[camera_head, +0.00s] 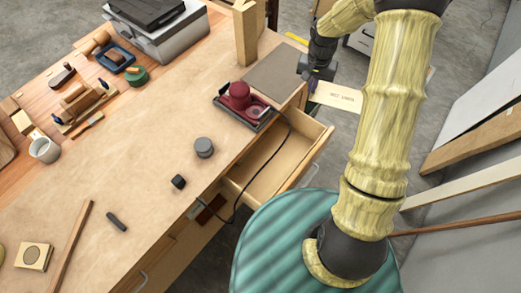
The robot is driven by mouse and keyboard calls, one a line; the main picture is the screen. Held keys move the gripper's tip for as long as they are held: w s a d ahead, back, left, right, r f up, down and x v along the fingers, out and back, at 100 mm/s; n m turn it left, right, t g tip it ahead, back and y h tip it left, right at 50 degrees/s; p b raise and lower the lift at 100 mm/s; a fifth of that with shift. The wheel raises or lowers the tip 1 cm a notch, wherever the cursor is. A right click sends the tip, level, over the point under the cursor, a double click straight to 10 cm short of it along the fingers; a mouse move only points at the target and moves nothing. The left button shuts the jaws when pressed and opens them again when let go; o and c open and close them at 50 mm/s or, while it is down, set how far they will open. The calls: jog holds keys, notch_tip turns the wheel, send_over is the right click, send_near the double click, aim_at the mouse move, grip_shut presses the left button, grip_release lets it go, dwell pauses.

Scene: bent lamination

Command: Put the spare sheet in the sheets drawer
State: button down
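My gripper (312,82) is at the upper right, past the bench's right edge, pointing down. Its fingers are small and dark, and I cannot tell if they are open or shut. A flat grey sheet (275,72) lies on the bench top to its left, apart from it. A cream card with small print (340,98) is just right of the fingertips; I cannot tell whether they touch it. A wooden drawer (283,160) stands pulled open below the bench's right edge. Its visible floor looks bare, and no label on it can be read.
A red sander (239,97) sits on a dark tray by the open drawer, its black cord hanging across the drawer. A wooden post (245,35) rises behind the grey sheet. A grey round weight (204,147) and a black block (178,182) stand near the edge.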

jog(key=s+a+f+m+b, duration=0.2)
jog(key=f+m+b, duration=0.4)
jog(key=f+m, duration=0.6)
jog(key=s+a+f+m+b, duration=0.2)
jog(key=s+f+m+b, duration=0.2)
jog(key=f+m+b, duration=0.3)
notch_tip(320, 180, down, 5)
jog(key=m, duration=0.7)
jog(key=shift+s+a+f+m, duration=0.15)
jog(key=shift+s+a+m, duration=0.1)
jog(key=shift+m, duration=0.15)
notch_tip(320, 180, down, 6)
jog(key=shift+r, duration=0.25)
jog(key=shift+d+f, duration=0.1)
jog(key=shift+f, duration=0.05)
